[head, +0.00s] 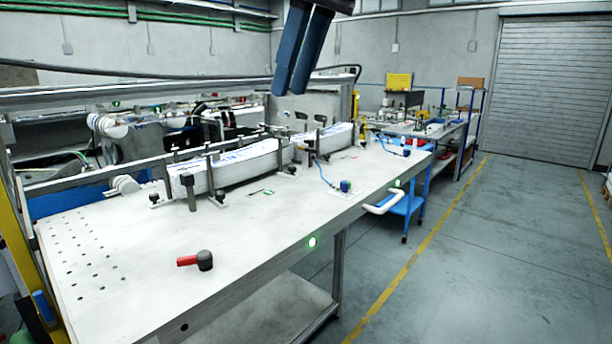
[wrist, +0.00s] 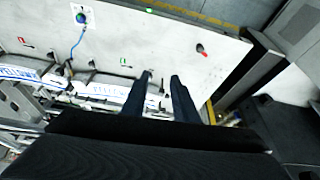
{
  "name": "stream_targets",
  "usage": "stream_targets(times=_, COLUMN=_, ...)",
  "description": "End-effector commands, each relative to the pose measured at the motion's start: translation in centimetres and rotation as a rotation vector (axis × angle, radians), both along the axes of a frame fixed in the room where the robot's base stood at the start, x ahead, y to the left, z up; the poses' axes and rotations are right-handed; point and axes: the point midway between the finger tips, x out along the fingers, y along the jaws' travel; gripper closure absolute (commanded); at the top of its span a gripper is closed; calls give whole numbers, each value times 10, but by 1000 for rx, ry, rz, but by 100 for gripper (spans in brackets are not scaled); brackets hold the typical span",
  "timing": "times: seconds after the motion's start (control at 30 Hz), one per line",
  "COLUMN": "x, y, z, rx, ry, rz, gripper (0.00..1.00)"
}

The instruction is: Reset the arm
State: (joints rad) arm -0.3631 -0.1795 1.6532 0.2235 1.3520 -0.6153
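My gripper (head: 290,91) hangs from the top of the head view, its two dark blue fingers pointing down. It is in the air, with the machine table (head: 330,212) below and behind it in the picture. In the wrist view my gripper (wrist: 162,77) shows two dark fingers with a clear gap between them and nothing held. The rest of my arm is mostly out of the head view.
Stacks of white labels (head: 240,164) stand between upright guides along the table. A red-and-black lever (head: 204,260) sits on its near part. A white handle (head: 383,203) juts from the front edge. The floor (head: 500,270) at right is clear.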

Motion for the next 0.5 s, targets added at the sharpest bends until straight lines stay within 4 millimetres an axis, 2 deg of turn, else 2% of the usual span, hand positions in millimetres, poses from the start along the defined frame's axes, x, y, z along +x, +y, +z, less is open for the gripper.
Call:
stream_targets(times=0.27, x=20, y=-15, z=-53, rx=-15, ry=35, rz=-93, gripper=73)
stream_targets(times=0.47, x=36, y=-35, z=-111, rx=-32, ry=69, rz=-197, gripper=73)
stream_targets(times=0.5, x=39, y=-40, z=-126, rx=-36, ry=78, rz=-224, gripper=73)
